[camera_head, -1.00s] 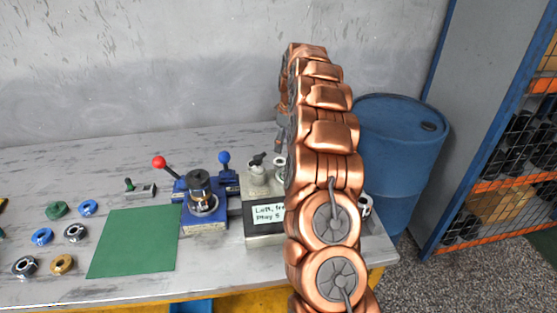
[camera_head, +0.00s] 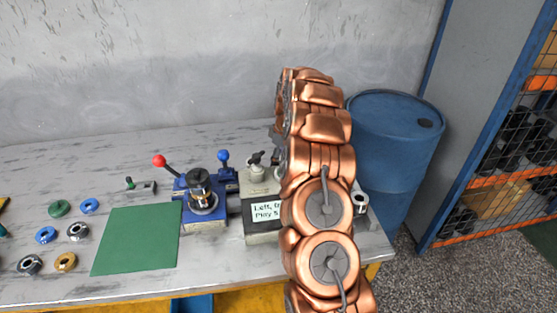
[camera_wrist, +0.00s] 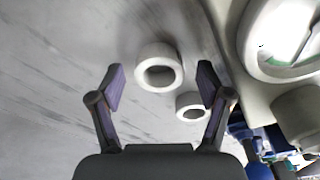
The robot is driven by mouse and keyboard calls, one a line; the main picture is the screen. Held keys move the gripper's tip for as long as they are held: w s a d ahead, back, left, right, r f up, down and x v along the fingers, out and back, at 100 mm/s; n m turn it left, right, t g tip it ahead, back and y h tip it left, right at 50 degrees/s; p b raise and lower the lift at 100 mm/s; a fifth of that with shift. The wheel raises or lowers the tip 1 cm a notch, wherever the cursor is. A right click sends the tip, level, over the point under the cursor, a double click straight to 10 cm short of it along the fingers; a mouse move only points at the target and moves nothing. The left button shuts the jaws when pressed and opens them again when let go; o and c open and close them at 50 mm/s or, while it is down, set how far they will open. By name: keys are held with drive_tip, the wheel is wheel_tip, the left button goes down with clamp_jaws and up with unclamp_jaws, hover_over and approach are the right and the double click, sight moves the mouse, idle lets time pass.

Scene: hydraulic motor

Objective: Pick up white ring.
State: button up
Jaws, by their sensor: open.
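In the wrist view, a thick white ring (camera_wrist: 160,68) is on the grey tabletop, ahead of the fingertips and between their lines. A second, smaller-looking white ring (camera_wrist: 192,106) lies nearer, by the right finger. My gripper (camera_wrist: 160,84) is open, one finger on each side, with nothing held. Whether it is level with the rings or above them I cannot tell. In the head view, a pale ring-shaped part (camera_head: 360,200) shows just right of my arm at the table's right end. My arm hides the gripper and much of that area there.
A beige device (camera_head: 262,215) with a label stands left of my arm, beside a blue lever fixture (camera_head: 203,212). A green mat (camera_head: 138,240) and several coloured rings lie farther left. A blue barrel (camera_head: 392,150) stands beyond the table's right end.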

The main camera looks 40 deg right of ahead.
drive_tip(key=shift+c, duration=0.2)
drive_tip(key=c, duration=0.8)
